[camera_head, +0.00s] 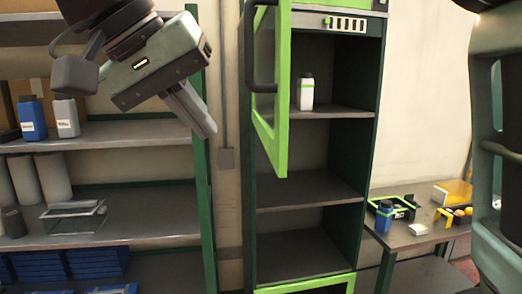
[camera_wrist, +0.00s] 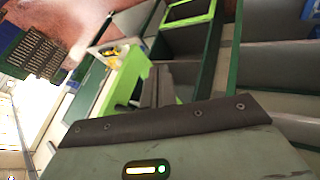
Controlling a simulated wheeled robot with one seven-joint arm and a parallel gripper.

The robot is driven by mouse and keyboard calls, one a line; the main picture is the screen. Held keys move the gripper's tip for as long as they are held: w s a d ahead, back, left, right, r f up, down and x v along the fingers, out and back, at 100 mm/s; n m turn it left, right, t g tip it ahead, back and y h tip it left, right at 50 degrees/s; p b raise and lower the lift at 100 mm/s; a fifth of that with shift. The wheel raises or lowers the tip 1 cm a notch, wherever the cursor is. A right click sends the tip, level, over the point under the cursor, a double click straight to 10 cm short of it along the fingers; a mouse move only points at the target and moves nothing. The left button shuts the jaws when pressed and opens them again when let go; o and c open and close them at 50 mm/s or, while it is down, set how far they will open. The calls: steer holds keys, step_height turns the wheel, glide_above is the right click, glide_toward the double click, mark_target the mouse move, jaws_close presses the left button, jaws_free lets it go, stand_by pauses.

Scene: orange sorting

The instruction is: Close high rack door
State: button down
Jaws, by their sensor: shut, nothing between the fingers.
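The high rack door (camera_head: 282,95) has a bright green frame and stands open at the left side of the tall dark green rack (camera_head: 352,135). Its dark handle (camera_head: 250,50) is near the top, on the left side of the frame. My gripper (camera_head: 208,130) is shut and empty, left of the door and apart from it in the head view, in front of the left shelves. In the wrist view, the shut fingers (camera_wrist: 156,88) overlap a bright green frame (camera_wrist: 128,78); contact cannot be told.
A white bottle (camera_head: 305,92) stands on the rack's upper shelf. A lower green-framed door (camera_head: 310,286) is below. Shelving with bottles (camera_head: 67,118) is at left. A table (camera_head: 415,235) with small items stands at right.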

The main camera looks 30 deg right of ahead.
steer(key=d+f+p, duration=0.4)
steer(key=d+f, duration=0.3)
steer(key=d, duration=0.1)
steer(key=shift+d+p, duration=0.35)
steer(key=shift+d, duration=0.05)
steer(key=shift+s+d+f, duration=0.1)
steer(key=shift+s, duration=0.05)
